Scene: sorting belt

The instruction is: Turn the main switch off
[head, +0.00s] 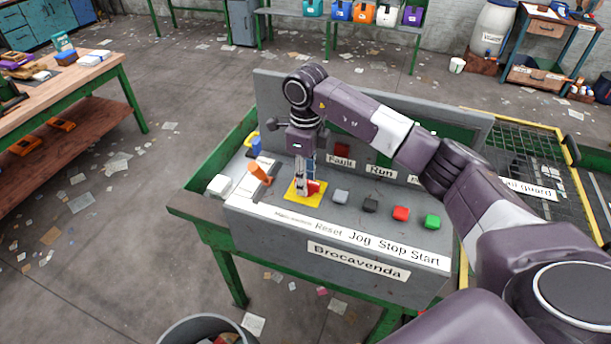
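The main switch is a red handle (315,187) on a yellow plate (293,196), at the left part of the grey control panel (350,281). A "Main switch" label lies in front of it. My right gripper (304,187) points down at the switch, its fingers right at the red handle and covering part of it. The fingers look close together, but I cannot tell whether they grip the handle or only touch it. The handle's exact angle is partly hidden. My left gripper is out of view.
Right of the switch are the grey Reset (341,197), black Jog (370,205), red Stop (401,213) and green Start (432,221) buttons. An orange-handled object (260,173) and a white block (219,185) are to the left. My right arm crosses above the panel.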

